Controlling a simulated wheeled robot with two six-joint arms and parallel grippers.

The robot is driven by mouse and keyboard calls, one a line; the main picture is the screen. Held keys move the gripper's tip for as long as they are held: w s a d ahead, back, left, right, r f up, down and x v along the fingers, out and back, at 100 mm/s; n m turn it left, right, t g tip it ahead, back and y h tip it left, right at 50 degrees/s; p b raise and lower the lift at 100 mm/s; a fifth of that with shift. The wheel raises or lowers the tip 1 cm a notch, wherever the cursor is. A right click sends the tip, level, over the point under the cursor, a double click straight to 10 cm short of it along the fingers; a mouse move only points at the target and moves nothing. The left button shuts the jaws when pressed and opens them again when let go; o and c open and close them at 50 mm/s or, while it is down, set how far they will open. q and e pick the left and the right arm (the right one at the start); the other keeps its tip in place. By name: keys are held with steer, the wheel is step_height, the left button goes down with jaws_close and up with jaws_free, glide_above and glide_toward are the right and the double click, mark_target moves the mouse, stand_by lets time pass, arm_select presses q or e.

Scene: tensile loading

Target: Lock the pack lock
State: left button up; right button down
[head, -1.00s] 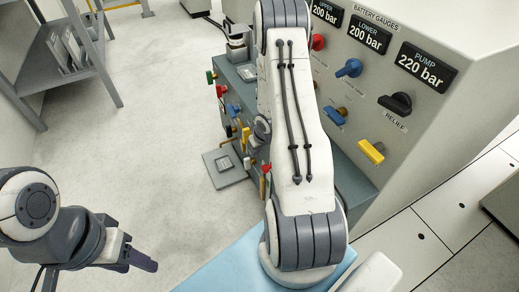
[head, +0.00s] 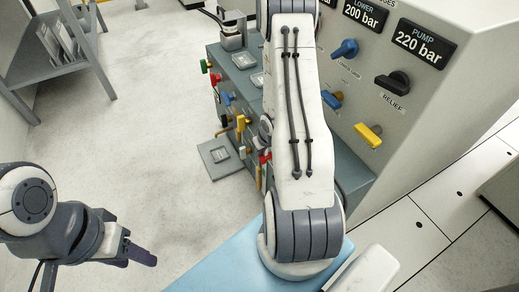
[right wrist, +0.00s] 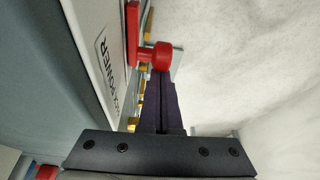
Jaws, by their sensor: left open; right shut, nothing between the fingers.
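A red handle with a round knob (right wrist: 160,55) shows in the right wrist view, beside a white label plate whose sideways text I cannot fully read. I cannot tell for sure whether it is the pack lock. My right gripper (right wrist: 162,95) is shut and empty, its dark fingertips close below the red knob; I cannot tell whether they touch it. In the head view, my right arm hides that gripper and part of the valve bench. A bit of red (head: 265,157) shows just left of that arm. My left gripper (head: 142,256) is open and empty over the floor, far from the bench.
The grey valve bench (head: 238,75) carries several coloured handles. The white gauge panel (head: 440,130) with blue, black and yellow knobs stands at right. A grey shelf (head: 75,60) stands at far left.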

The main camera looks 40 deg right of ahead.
mark_target(261, 157)
steer(key=shift+s+a, duration=0.4)
steer(key=shift+s, duration=0.45)
arm_select(q)
steer(key=shift+s+a+f, duration=0.1)
steer(key=shift+s+f, duration=0.05)
steer(key=shift+s, duration=0.25)
arm_select(e)
steer(key=shift+d, duration=0.1)
steer(key=shift+w+r+p, duration=0.2)
steer(key=shift+w+p, duration=0.2)
steer(key=shift+w, duration=0.05)
arm_select(q)
step_height(261, 157, up, 6)
steer(key=w+p, duration=0.1)
steer(key=p, duration=0.4)
steer(key=shift+d+r, duration=0.2)
arm_select(e)
step_height(261, 157, up, 10)
steer(key=shift+s+f, duration=0.2)
arm_select(q)
steer(key=shift+w, duration=0.1)
